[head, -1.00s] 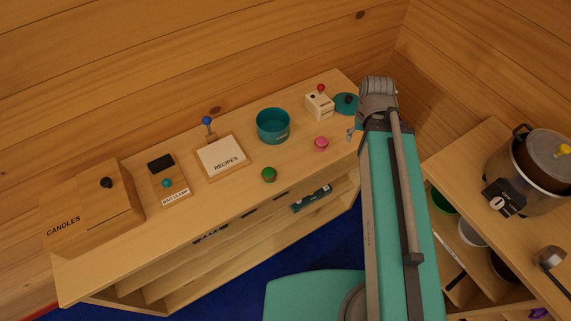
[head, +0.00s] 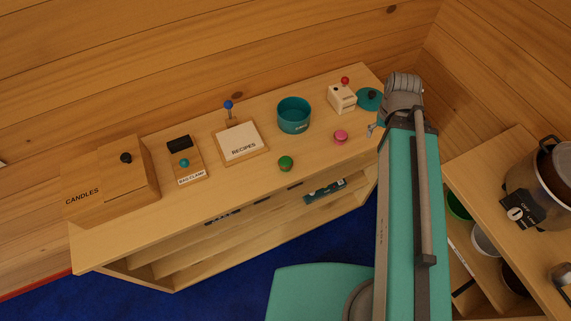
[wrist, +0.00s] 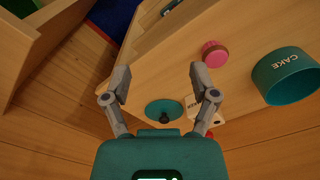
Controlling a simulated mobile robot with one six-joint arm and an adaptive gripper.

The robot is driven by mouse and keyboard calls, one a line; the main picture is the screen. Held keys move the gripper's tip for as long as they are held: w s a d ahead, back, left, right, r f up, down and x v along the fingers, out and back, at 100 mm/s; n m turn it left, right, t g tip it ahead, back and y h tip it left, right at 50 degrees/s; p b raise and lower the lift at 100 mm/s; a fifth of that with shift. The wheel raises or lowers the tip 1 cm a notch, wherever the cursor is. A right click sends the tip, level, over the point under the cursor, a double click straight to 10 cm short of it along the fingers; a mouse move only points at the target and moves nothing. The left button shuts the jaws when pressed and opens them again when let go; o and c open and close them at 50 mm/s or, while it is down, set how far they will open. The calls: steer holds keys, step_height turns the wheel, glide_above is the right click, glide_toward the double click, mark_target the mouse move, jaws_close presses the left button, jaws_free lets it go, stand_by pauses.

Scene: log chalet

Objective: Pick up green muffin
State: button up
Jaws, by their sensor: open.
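The green muffin (head: 285,163) sits upright on the wooden shelf top (head: 225,195), near its front edge, in the head view. It has a green top and a brown base. I do not see it in the wrist view. My gripper (wrist: 160,82) is open and empty in the wrist view, with the teal lid (wrist: 164,110) showing between and below its fingers. In the head view only a small part of my gripper (head: 373,130) shows beside my arm, right of the pink muffin (head: 340,137) and well right of the green muffin.
A teal tin (head: 294,115) stands behind the green muffin. The recipes board (head: 240,143) lies to its left, and the candles box (head: 110,180) is at the far left. A white box (head: 342,98) with a red knob is at the back right. A second shelf with a pot (head: 540,185) stands right.

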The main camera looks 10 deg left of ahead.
steer(key=shift+f+b, duration=0.45)
steer(key=shift+f, duration=0.05)
steer(key=shift+c, duration=1.3)
steer(key=shift+a, duration=0.1)
